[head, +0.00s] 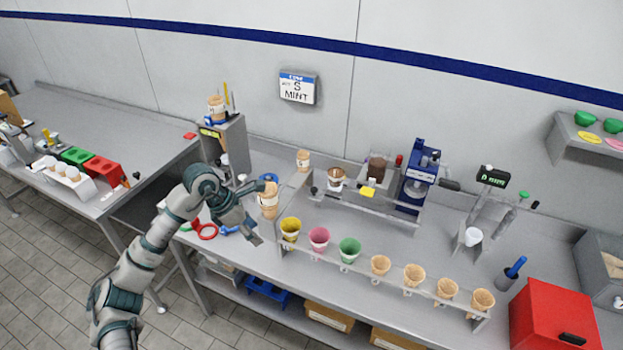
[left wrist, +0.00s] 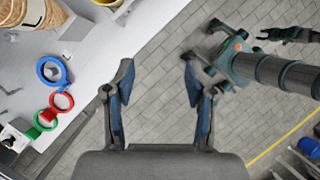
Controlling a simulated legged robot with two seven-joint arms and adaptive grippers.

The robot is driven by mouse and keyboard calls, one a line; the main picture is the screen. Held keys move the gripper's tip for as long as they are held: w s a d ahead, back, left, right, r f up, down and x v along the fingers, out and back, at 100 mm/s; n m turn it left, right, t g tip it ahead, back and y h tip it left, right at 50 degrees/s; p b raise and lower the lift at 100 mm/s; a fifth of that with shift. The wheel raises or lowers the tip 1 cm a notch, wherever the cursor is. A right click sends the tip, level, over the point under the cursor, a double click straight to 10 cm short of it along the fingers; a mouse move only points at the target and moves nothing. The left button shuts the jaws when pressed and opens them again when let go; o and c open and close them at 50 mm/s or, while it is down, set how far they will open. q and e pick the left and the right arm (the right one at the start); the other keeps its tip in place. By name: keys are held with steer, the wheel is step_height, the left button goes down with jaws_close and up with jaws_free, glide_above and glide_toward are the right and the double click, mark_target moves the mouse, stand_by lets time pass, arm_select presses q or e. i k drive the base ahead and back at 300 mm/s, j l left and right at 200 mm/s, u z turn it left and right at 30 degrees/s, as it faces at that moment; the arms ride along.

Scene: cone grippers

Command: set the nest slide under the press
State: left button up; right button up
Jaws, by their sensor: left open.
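The blue press (head: 422,172) stands at the back of the counter, right of centre. A low metal rail frame (head: 385,208) runs leftward from it. On the frame's left part, what looks like the nest slide (head: 325,190) has a dark knob at its left end and holds a cone (head: 336,174), left of the press head. My left gripper (head: 260,217) is open near the counter's front left, well left of the slide. Its fingers show empty in the left wrist view (left wrist: 157,82). A dark gripper-like shape, perhaps my right one (left wrist: 287,35), shows there; its jaws are unclear.
A row of coloured cups and cones stands in a front rack (head: 385,278). Stacked cones (head: 268,200) stand close to my left gripper. Coloured rings (head: 205,231) lie nearby, clearer in the left wrist view (left wrist: 62,102). A red box (head: 550,318) sits at front right.

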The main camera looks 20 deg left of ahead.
mark_target(332, 193)
steer(key=i, duration=1.1)
